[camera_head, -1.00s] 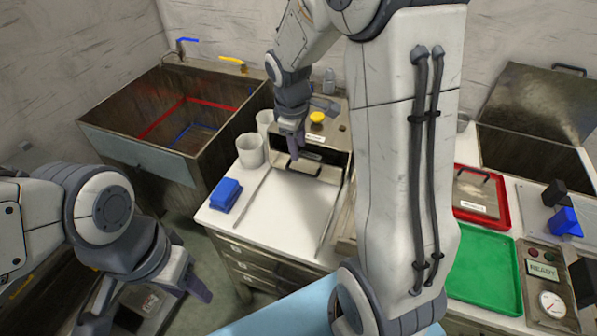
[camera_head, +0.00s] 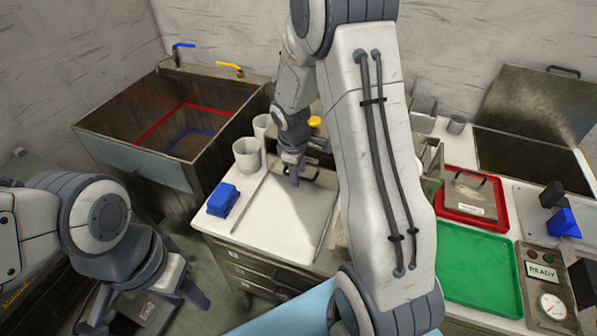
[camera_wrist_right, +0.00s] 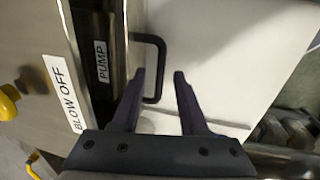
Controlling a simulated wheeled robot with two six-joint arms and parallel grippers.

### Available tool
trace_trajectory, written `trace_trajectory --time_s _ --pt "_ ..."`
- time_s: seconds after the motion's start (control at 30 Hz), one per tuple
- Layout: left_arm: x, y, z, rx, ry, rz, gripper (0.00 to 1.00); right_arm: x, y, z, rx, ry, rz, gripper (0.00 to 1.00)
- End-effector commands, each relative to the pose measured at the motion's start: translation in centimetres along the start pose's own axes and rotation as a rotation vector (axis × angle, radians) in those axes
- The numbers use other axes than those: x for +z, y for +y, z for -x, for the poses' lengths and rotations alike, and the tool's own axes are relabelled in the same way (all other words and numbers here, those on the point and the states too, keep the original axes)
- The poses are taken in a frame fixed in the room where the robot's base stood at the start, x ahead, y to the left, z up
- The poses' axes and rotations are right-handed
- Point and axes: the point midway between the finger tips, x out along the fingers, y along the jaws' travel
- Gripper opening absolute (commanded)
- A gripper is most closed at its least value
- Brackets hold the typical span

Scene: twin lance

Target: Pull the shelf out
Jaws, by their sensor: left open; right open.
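My right gripper (camera_head: 295,178) is open at the front of the labelled machine, above the white work surface (camera_head: 270,222). In the right wrist view its two fingers (camera_wrist_right: 159,73) stand either side of the outer bar of a black U-shaped handle (camera_wrist_right: 151,40). Contact cannot be told. The handle's base is at the machine's metal front edge, beside the PUMP label (camera_wrist_right: 102,61). I cannot tell how far the shelf sticks out; the arm and gripper partly hide the machine front. My left gripper (camera_head: 150,312) is open and empty at lower left, away from the machine.
White cups (camera_head: 247,155) and a blue block (camera_head: 223,199) stand left of the work surface. A sink (camera_head: 125,166) is further left. Right of my arm are a green tray (camera_head: 478,268), a red tray (camera_head: 497,212) and a gauge panel (camera_head: 545,290).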

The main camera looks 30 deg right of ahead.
Motion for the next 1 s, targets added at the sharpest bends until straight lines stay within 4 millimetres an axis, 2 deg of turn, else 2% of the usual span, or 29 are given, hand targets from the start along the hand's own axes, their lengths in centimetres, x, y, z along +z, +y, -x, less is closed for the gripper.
trace_trajectory --time_s 0.03,0.13,0.17,1.0 --pt "0.0 0.0 0.0 0.0 0.0 0.0 0.43 0.0 0.0 0.02 0.0 0.0 0.0 0.43" --pt "0.0 0.0 0.0 0.0 0.0 0.0 0.43 0.01 0.0 0.02 0.0 0.0 0.0 0.05" --pt "0.0 0.0 0.0 0.0 0.0 0.0 0.43 0.01 0.0 0.02 0.0 0.0 0.0 0.0" --pt "0.0 0.0 0.01 0.0 0.0 0.0 0.43 0.03 0.02 0.06 0.0 0.0 0.0 0.0"
